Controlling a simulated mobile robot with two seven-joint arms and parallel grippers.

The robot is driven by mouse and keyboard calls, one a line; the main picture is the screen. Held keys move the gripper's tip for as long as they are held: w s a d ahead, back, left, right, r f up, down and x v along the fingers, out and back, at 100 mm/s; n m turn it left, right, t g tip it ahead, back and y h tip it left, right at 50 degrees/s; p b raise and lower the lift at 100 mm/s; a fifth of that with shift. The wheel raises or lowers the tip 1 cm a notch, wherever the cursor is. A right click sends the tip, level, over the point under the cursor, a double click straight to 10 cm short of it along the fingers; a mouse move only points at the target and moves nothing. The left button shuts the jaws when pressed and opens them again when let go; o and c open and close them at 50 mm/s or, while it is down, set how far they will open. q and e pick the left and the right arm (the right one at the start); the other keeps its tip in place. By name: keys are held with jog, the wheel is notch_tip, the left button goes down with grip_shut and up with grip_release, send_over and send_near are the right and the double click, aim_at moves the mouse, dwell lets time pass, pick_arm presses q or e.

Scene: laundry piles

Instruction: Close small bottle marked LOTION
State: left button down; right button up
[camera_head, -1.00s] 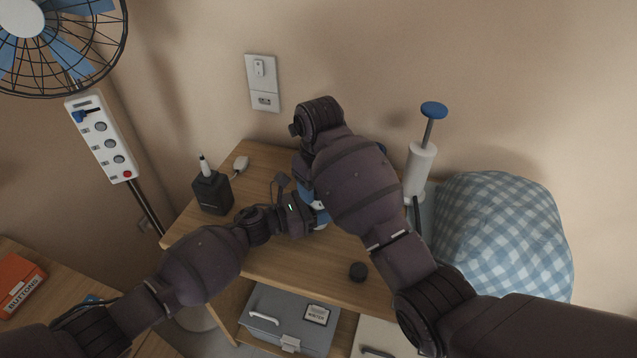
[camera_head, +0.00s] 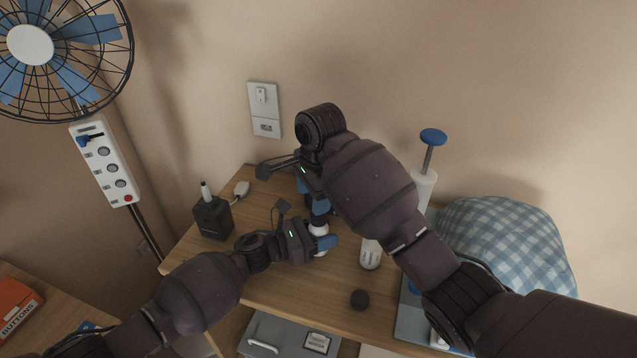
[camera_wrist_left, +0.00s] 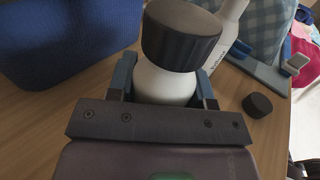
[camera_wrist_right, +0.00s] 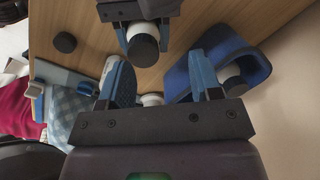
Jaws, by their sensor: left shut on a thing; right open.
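My left gripper (camera_head: 322,241) is shut on a small white bottle (camera_wrist_left: 163,84), held upright at the tabletop. A black cap (camera_wrist_left: 181,34) sits on top of this bottle; whether it is fully tight I cannot tell. No lettering shows on the visible side. My right gripper (camera_wrist_right: 165,85) is open just above and beside the capped bottle, its fingers apart from the cap (camera_wrist_right: 143,50). A taller white bottle (camera_head: 371,256) with small dark print stands to the right; I cannot read it. A loose black cap (camera_head: 359,299) lies on the wooden table in front of it.
A blue container (camera_wrist_left: 70,35) stands close to the held bottle. A black box (camera_head: 212,217) stands at the table's left. A white pump (camera_head: 425,187) and a checked blue bundle (camera_head: 505,245) stand at the right. Bare table (camera_head: 270,285) shows in front of my left gripper.

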jog(key=n, duration=0.2)
jog(key=r+n, duration=0.1)
jog(key=n, duration=0.2)
jog(key=shift+a, duration=0.15)
jog(key=n, duration=0.6)
jog(key=r+n, duration=0.1)
jog(key=n, duration=0.6)
jog(key=r+n, duration=0.1)
jog(key=n, duration=0.6)
jog(key=shift+s+a+r, duration=0.15)
jog(key=shift+s, duration=0.1)
jog(key=n, duration=0.4)
jog(key=shift+s+r+n+h, duration=0.1)
jog(key=shift+n+h, duration=0.2)
jog(key=n, duration=0.4)
jog(key=shift+s+d+r, duration=0.1)
jog(key=shift+d, duration=0.3)
jog(key=n, duration=0.6)
jog(key=shift+s+d+r+g, duration=0.1)
jog(key=shift+s+d+g, duration=0.1)
jog(key=shift+d+g, duration=0.2)
